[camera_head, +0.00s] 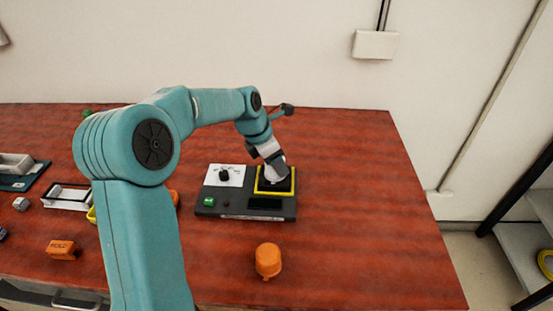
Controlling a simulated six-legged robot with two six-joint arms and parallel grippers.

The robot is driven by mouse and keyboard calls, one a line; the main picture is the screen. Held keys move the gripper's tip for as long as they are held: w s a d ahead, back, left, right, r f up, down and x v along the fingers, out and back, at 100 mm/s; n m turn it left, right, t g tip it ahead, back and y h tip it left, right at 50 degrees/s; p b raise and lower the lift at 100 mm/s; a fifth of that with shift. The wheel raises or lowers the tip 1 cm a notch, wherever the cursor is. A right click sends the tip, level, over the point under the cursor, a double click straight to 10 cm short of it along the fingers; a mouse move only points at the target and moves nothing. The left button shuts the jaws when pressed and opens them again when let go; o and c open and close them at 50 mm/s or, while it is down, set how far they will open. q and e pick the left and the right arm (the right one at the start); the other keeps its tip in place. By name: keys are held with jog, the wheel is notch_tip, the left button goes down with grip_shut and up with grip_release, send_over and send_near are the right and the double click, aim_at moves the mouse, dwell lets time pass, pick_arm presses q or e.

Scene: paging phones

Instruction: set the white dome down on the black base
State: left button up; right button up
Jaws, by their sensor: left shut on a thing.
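The white dome (278,172) is small and partly hidden by my left gripper. My left gripper (273,163) is shut on it from above. The dome is at the black base (275,187), inside a yellow square frame on the right part of a dark panel device. I cannot tell whether the dome touches the base. My right gripper is not in view.
The device (236,211) also carries a white dial plate (225,175) and a green button. An orange cylinder (268,260) stands in front of it. An orange block (62,250) and trays are at left. The table's right side is clear.

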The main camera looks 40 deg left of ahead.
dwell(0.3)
pick_arm(q)
jog(key=o, duration=1.4)
notch_tip(320, 180, up, 6)
jog(key=p, duration=0.6)
jog(key=shift+r+p, duration=0.25)
jog(key=shift+p, duration=0.05)
jog(key=shift+f, duration=0.1)
jog(key=shift+s+d, duration=0.1)
jog(key=shift+s, duration=0.05)
